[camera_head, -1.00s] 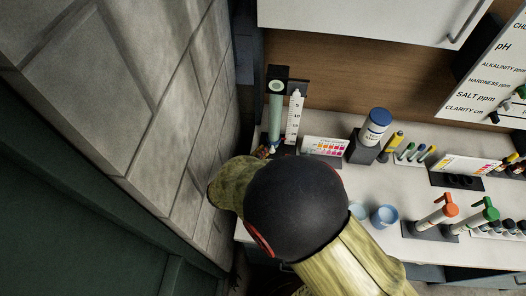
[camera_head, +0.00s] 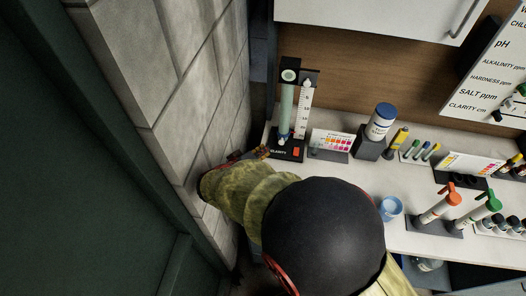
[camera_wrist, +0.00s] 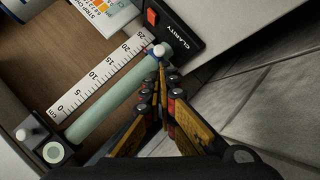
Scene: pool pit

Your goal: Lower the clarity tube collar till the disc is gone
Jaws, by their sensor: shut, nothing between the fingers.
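The clarity tube is a pale green upright cylinder (camera_head: 287,108) on a black base labelled CLARITY (camera_head: 285,152) at the back left of the counter. It also shows in the wrist view (camera_wrist: 105,108), beside a white cm scale (camera_wrist: 103,78) running from 0 at the top to 25 near the base. A black block with a white knob (camera_wrist: 21,134) sits at the 0 end. A white round knob (camera_wrist: 160,50) is at the tube's lower end. I cannot tell which part is the collar; the disc cannot be made out. My gripper (camera_wrist: 161,68) is shut and empty, close to the lower knob; contact is unclear.
A grey block wall (camera_head: 190,100) stands close on the left. An orange-red button (camera_head: 296,152) is on the base. A colour chart (camera_head: 331,142), a blue-capped bottle (camera_head: 380,122) and a blue cup (camera_head: 391,208) stand to the right. The counter front is partly bare.

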